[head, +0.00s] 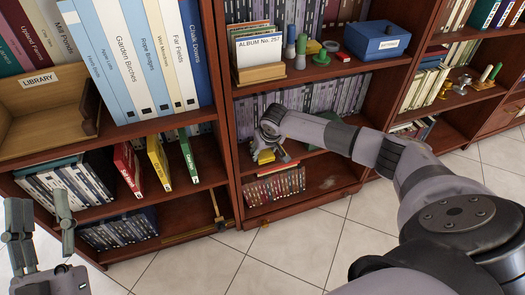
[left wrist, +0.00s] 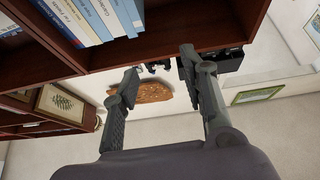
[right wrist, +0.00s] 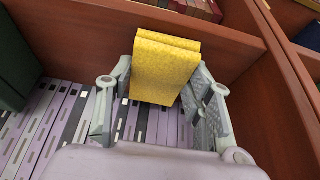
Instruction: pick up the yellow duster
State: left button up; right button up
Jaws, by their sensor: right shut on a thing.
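The yellow duster (right wrist: 165,68) is a folded, speckled yellow block in the right wrist view. My right gripper (right wrist: 163,76) is shut on it, with a finger on each side. In the head view the duster (head: 266,157) shows in part below my right gripper (head: 270,148), in the lower middle bookcase in front of a row of grey-purple spines. My wrist hides some of it. My left gripper (head: 39,215) is at the lower left of the head view, away from the duster. Its fingers are apart and empty in the left wrist view (left wrist: 157,66).
Wooden shelf boards and an upright (head: 228,150) surround my right gripper closely. Small red books (head: 274,187) stand on the shelf below. An album box (head: 258,58) and a blue box (head: 379,40) stand on the shelf above. The tiled floor (head: 300,245) in front is clear.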

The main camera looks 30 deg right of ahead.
aim_at(264, 153)
jog(key=shift+r, duration=0.1)
jog(key=shift+r, duration=0.1)
notch_tip(264, 153, up, 4)
jog(key=shift+s+f+p, duration=0.1)
jog(key=shift+f+p, duration=0.1)
jog(key=shift+p, duration=0.75)
pick_arm(q)
notch_tip(264, 153, down, 11)
jog(key=w+a+g+y+p, duration=0.1)
jog(key=g+y, duration=0.2)
jog(key=g, duration=0.4)
pick_arm(e)
notch_tip(264, 153, up, 4)
jog(key=shift+f, duration=0.15)
pick_arm(q)
jog(key=s+a+f+g+y+p, duration=0.1)
jog(key=s+a+f+g+p, duration=0.1)
jog(key=s+f+g, duration=0.4)
notch_tip(264, 153, down, 4)
jog(key=shift+s+a+f+n+g+y, duration=0.2)
jog(key=shift+s+a+n+g+y, duration=0.15)
jog(key=shift+a+g, duration=0.35)
pick_arm(e)
jog(key=s+a, duration=0.2)
jog(key=s, duration=0.7)
jog(key=s+a, duration=0.2)
jog(key=s, duration=0.8)
jog(key=shift+a+f, duration=0.3)
